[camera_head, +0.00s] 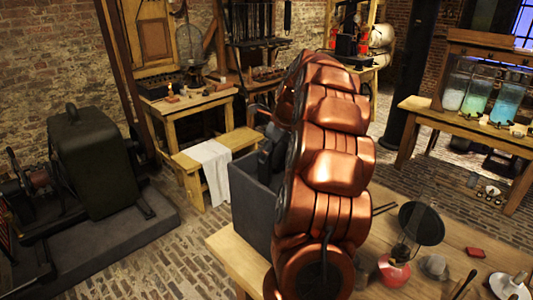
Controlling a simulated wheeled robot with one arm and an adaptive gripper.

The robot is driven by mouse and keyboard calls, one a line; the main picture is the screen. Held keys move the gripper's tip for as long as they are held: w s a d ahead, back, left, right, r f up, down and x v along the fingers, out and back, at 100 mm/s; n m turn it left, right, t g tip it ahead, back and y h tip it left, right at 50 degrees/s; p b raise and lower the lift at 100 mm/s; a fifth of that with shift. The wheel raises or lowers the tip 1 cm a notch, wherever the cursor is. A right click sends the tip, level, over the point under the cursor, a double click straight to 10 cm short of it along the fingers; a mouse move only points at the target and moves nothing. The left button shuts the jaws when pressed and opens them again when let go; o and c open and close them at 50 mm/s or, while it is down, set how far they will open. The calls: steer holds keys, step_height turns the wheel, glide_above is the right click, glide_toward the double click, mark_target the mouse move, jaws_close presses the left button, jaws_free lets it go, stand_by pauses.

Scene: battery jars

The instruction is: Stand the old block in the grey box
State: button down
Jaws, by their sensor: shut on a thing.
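The grey box (258,205) stands at the left end of the wooden table, partly covered by my copper-coloured arm. My gripper (270,147) shows only in part, as dark shapes at the box's open top, left of the arm. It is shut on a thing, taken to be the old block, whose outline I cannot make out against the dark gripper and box. Whether the block touches the box floor or stands upright is hidden.
On the wooden table (448,257) to the right are a round dark pan or disc (421,223), a red burner (394,270) and a white dish (509,287). A bench with a white cloth (214,170) stands behind. Glass jars (478,95) stand at the right.

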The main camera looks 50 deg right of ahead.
steer(key=shift+f, duration=0.35)
steer(key=c, duration=0.8)
jaws_free()
steer(key=shift+f, duration=0.1)
steer(key=b+v, duration=0.3)
steer(key=v, duration=0.9)
